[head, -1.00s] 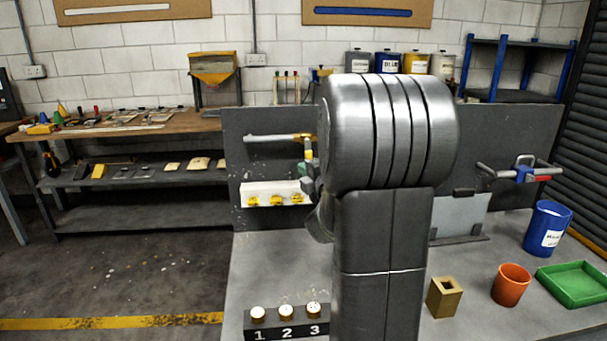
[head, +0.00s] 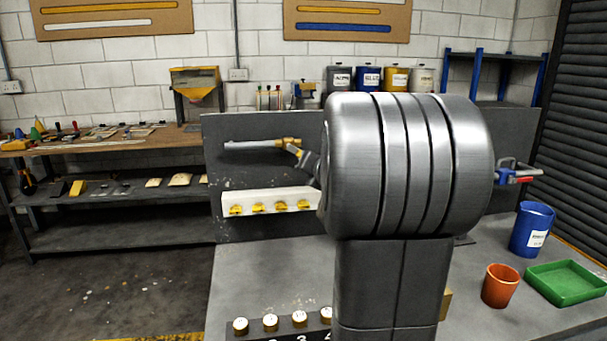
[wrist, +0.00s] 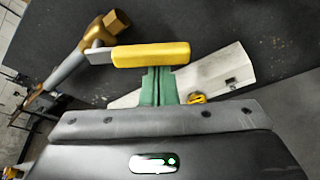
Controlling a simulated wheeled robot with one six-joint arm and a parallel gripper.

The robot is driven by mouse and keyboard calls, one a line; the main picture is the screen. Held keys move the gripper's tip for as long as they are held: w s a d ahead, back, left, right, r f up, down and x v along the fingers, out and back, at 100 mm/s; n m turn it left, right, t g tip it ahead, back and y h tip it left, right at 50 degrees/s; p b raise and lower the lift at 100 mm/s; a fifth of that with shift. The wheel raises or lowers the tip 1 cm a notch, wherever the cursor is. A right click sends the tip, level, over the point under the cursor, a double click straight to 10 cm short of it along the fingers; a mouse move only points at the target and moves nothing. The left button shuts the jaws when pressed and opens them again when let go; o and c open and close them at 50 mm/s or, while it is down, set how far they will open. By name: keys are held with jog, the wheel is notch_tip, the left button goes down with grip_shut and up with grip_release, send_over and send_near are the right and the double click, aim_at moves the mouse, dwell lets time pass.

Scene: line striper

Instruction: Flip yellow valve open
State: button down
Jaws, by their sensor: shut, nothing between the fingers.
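The yellow valve handle (wrist: 150,55) lies level across the wrist view, on a grey lever from the brass valve body (wrist: 115,24). In the head view the brass valve (head: 287,142) sits at the end of a grey pipe (head: 250,145) on the dark back panel. My gripper (wrist: 158,72) is shut and empty. Its green fingers reach up to the lower edge of the yellow handle. I cannot tell whether they touch it. In the head view my arm hides most of the gripper.
A white block (head: 275,198) with several yellow knobs is mounted below the valve. Numbered white buttons (head: 270,322) stand at the bench front. An orange cup (head: 501,286), blue cup (head: 532,230) and green tray (head: 567,283) are at right.

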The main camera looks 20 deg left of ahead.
jog(key=r+n, duration=0.1)
jog(key=d+r+n+h+p, duration=0.1)
jog(key=r+n+h, duration=0.1)
jog(key=shift+w+d+r+n+t, duration=0.1)
jog(key=shift+w+d+n+t, duration=0.2)
jog(key=shift+w+d+n, duration=0.1)
jog(key=shift+r, duration=0.2)
dwell(0.5)
notch_tip(320, 180, down, 4)
jog(key=b, duration=0.4)
jog(key=p+v, duration=0.3)
jog(key=v, duration=0.7)
jog(key=shift+a, duration=0.2)
